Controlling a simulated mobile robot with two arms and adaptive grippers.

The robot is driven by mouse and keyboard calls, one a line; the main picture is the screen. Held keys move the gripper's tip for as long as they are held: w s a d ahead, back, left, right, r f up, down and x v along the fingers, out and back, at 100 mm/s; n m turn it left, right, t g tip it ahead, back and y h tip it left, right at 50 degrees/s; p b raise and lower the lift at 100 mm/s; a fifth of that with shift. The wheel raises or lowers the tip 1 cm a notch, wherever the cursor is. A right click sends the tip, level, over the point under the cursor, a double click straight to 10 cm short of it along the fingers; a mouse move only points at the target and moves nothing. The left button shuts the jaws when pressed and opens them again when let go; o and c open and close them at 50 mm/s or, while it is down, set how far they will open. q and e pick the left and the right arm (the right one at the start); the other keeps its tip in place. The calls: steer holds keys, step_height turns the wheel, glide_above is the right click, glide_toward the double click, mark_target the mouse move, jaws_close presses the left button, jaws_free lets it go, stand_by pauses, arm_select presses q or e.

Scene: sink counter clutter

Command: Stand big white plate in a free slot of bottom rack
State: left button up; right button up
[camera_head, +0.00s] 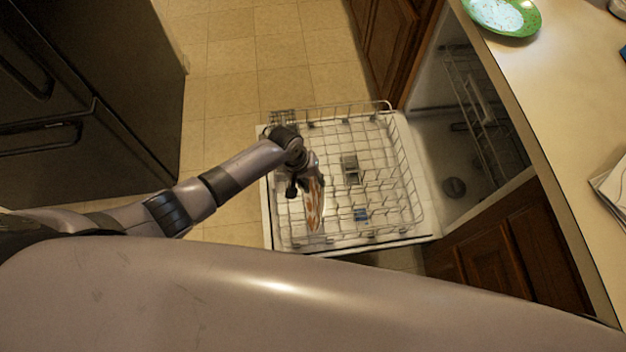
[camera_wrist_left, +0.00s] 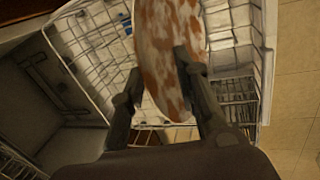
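The big white plate (camera_head: 315,206), smeared with brown stains, is held on edge over the bottom rack (camera_head: 404,196) of the open dishwasher. In the head view it appears as a narrow upright shape in the left part of the rack. Whether the plate's lower edge touches the tines is hidden. My right gripper is not in view.
The rack is pulled out and mostly empty, with a grey holder (camera_head: 351,169) near its middle and a small blue item (camera_head: 361,214). A green-rimmed plate (camera_head: 503,15) rests on the counter (camera_head: 560,110). A dark appliance (camera_head: 90,100) stands at left.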

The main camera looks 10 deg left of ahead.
arm_select(q)
steer(key=v, duration=1.2)
stand_by(0.5)
steer(key=s+a+f+y, duration=0.1)
steer(key=s+a+f, duration=0.2)
steer(key=f, duration=0.4)
steer(key=s+a+f+t, duration=0.1)
steer(key=s+a+f, duration=0.2)
steer(key=f, duration=0.5)
steer(key=s+a+f+y, duration=0.1)
steer(key=s+a+f, duration=0.25)
steer(key=f, duration=0.35)
steer(key=s+a+f+m, duration=0.1)
steer(key=s+f, duration=0.2)
steer(key=s, duration=0.6)
steer(key=s+a+f+m, duration=0.1)
steer(key=s+f, duration=0.3)
steer(key=s, duration=0.5)
steer(key=s+a+f+m+y, duration=0.1)
steer(key=s+f+m, duration=0.2)
steer(key=s, duration=0.6)
steer(key=shift+s+f+g+p, duration=0.2)
steer(key=shift+f+g+p, duration=0.15)
steer(key=shift+f, duration=0.2)
